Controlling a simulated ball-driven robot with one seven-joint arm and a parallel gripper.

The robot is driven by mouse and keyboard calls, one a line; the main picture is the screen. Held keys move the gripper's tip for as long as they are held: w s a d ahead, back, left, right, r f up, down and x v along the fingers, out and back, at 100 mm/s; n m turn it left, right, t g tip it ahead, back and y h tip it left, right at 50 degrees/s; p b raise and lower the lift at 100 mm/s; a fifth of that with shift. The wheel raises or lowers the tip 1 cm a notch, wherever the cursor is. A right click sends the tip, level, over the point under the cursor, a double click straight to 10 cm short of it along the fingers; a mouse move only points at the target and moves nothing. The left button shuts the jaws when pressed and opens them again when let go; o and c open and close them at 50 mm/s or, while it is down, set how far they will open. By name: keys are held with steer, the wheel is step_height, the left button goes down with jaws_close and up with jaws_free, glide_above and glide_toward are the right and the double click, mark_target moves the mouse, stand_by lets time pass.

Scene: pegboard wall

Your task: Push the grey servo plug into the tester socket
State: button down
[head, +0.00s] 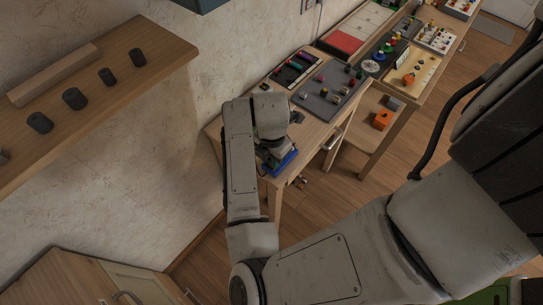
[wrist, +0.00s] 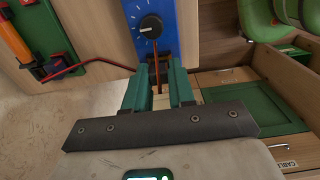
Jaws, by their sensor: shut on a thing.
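In the wrist view, the blue tester (wrist: 173,40) is ahead of my gripper (wrist: 159,78), with a black dial (wrist: 151,26) and white marks on its face. My gripper's two green fingers are closed on a small pale grey piece, the servo plug (wrist: 160,100), mostly hidden between them. A thin dark line runs along the gap between the fingers. The socket cannot be made out. In the head view, the blue tester (head: 286,163) sits at the near table edge, partly hidden by my wrist.
In the wrist view, a red cable (wrist: 85,66) runs from a green holder (wrist: 55,65) with an orange-handled tool (wrist: 14,42) to behind the left finger. Green bins and drawers are at right. In the head view, a grey tray (head: 327,92) with small parts lies beyond the tester.

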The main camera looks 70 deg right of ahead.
steer(key=shift+f+b, duration=0.3)
steer(key=shift+f, duration=0.2)
steer(key=c, duration=0.9)
jaws_free()
steer(key=shift+o, duration=0.2)
steer(key=shift+r, duration=0.15)
steer(key=shift+r+p, duration=2.4)
steer(key=shift+p, duration=0.05)
